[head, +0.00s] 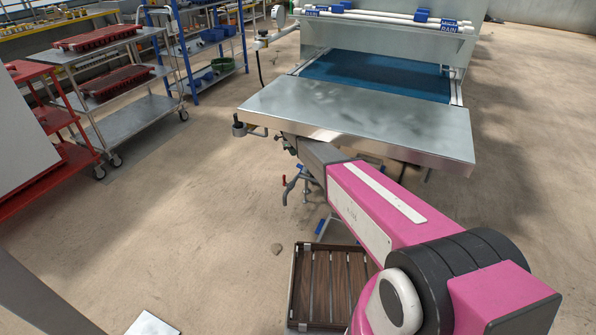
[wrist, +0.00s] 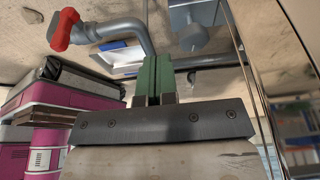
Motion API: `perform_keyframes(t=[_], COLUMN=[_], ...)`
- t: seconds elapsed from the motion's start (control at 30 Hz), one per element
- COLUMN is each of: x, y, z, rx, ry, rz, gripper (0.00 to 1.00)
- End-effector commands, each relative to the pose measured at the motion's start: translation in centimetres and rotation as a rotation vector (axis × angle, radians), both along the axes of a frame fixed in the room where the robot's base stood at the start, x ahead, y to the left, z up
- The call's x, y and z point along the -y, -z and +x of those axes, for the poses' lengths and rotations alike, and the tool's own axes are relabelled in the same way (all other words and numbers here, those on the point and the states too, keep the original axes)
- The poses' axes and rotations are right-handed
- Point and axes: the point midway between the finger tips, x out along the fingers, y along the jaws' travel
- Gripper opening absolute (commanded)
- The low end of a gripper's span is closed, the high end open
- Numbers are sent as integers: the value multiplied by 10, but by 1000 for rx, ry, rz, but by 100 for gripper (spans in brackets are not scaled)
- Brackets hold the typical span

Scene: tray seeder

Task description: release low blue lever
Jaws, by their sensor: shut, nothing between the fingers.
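A small blue part (head: 321,226), likely the low blue lever, shows low under the near edge of the steel table, beside my pink arm. A blue piece (wrist: 112,45) on a pale plate also shows in the wrist view, beyond a grey bent pipe; I cannot tell whether it is the same part. My gripper's green fingers (wrist: 154,80) are shut together and empty, pointing toward the pipework under the table. No contact with a blue part shows. In the head view the fingers are mostly hidden by the table edge and my arm.
A red-handled valve (head: 284,183) on a grey pipe hangs under the steel table (head: 360,118); its red handle (wrist: 63,29) is left of my fingers in the wrist view. A slatted wooden crate (head: 328,285) stands below.

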Motion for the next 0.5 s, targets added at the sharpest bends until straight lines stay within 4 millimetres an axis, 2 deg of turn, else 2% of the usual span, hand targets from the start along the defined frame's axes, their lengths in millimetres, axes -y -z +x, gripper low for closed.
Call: perform_keyframes(t=[0.17,0.5], x=[4,19], y=[13,70], z=[-1,-6], rx=[-2,-2], ry=[-1,0], rz=[-1,0], gripper=[0,0])
